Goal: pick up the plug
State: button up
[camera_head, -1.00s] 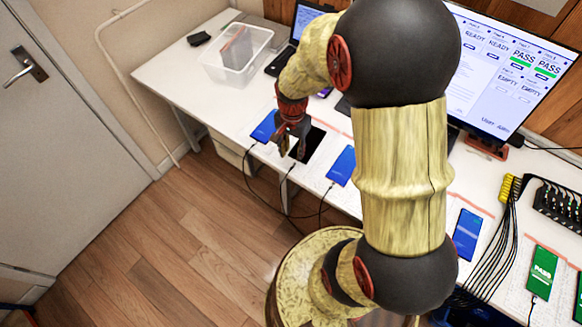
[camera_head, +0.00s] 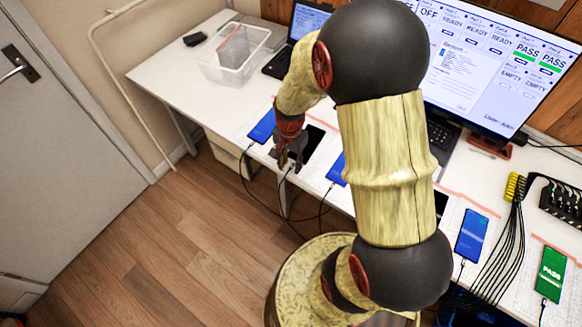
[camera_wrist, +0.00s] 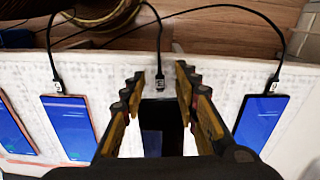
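A small plug (camera_wrist: 159,83) on a black cable lies at the near edge of a dark-screened phone (camera_wrist: 160,125) in the wrist view. My gripper (camera_wrist: 160,82) is open, with one finger on each side of the plug. Neither finger visibly touches it. I cannot tell whether the plug is seated in the phone. In the head view my gripper (camera_head: 286,164) points down at the front edge of the table, by the dark phone (camera_head: 310,147). The plug is too small to make out clearly there.
Blue-screened phones with their own plugs lie on either side, left (camera_wrist: 70,125) and right (camera_wrist: 262,120) in the wrist view. Cables loop off the table's front edge. A monitor (camera_head: 490,60), a laptop (camera_head: 300,35) and a clear bin (camera_head: 235,55) stand farther back.

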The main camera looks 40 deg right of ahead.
jog(key=shift+f, duration=0.3)
dwell(0.4)
jog(key=c, duration=0.3)
grip_shut()
